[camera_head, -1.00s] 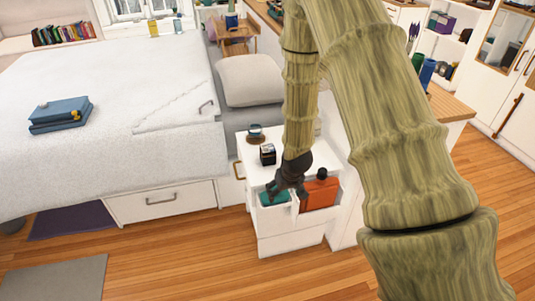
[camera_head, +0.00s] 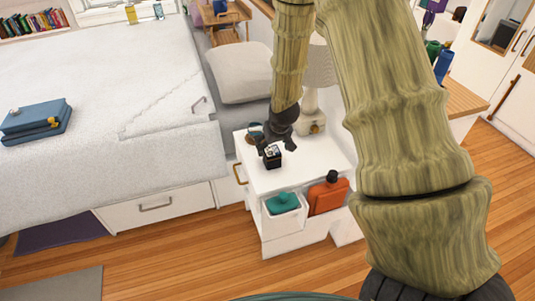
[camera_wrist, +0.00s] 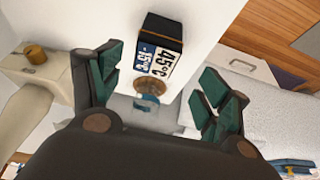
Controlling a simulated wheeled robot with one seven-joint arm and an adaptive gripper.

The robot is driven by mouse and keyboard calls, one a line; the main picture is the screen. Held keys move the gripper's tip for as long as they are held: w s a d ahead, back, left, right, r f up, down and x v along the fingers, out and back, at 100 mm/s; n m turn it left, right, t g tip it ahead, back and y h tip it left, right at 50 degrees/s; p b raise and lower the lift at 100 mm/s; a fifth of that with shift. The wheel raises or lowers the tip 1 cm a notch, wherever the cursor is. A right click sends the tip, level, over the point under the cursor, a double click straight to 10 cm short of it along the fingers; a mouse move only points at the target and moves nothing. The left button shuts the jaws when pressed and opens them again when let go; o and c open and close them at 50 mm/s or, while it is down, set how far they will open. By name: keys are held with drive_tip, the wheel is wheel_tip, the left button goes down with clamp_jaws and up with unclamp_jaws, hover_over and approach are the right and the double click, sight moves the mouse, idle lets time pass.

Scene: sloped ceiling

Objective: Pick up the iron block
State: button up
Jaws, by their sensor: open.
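A small dark block (camera_head: 273,161) stands on the white nightstand top (camera_head: 312,162), near its left side; it fits the iron block, though its material is unclear. In the wrist view the block (camera_wrist: 163,32) is black, with a white and blue face bearing numbers. My gripper (camera_head: 275,145) is just above and behind it in the head view. In the wrist view my gripper (camera_wrist: 161,83) is open, its green-padded fingers spread wide. The block lies beyond the fingertips, nothing between the pads is visibly gripped.
A round brown item (camera_wrist: 150,87) sits close to the block. A lamp (camera_head: 311,118) stands at the nightstand's back. The bed (camera_head: 110,90) is left.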

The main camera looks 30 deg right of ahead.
drive_tip(key=shift+d+p+x, duration=0.15)
drive_tip(key=shift+p+x, duration=0.05)
drive_tip(key=shift+x, duration=2.25)
drive_tip(key=shift+d+p+x, duration=0.15)
drive_tip(key=shift+d+x, duration=0.05)
drive_tip(key=shift+x, duration=2.25)
drive_tip(key=c, duration=1.6)
